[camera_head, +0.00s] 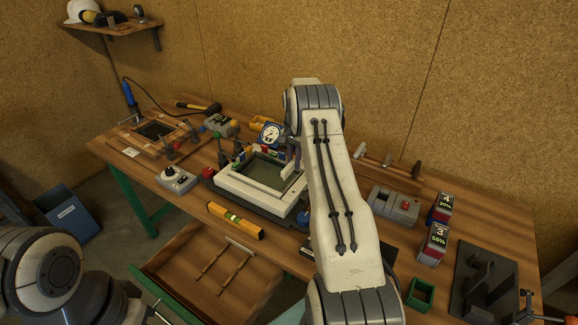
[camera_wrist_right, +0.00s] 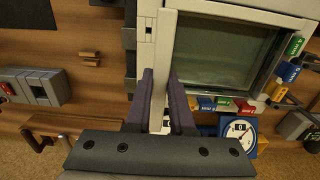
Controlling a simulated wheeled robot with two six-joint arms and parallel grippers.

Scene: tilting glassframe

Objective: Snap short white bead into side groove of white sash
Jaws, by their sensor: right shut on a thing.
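The white sash (camera_head: 237,188) with its dark glass pane lies flat on a dark fixture on the workbench. In the right wrist view the sash (camera_wrist_right: 255,13) fills the upper right. My right gripper (camera_wrist_right: 165,112) has its two dark purple fingers shut on the short white bead (camera_wrist_right: 164,60), a slim upright strip. The bead lies along the sash's side beside the glass; whether it sits in the groove I cannot tell. In the head view my right arm covers part of this side, and the fingers (camera_head: 292,153) show only partly. My left gripper is out of view.
Coloured clips (camera_wrist_right: 225,104) and a dial gauge (camera_wrist_right: 238,130) stand close to the sash. A yellow level (camera_head: 235,221) lies in front. A grey box with a red button (camera_head: 394,207) and numbered boxes (camera_head: 434,243) stand at right. An open drawer (camera_head: 210,280) juts out below.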

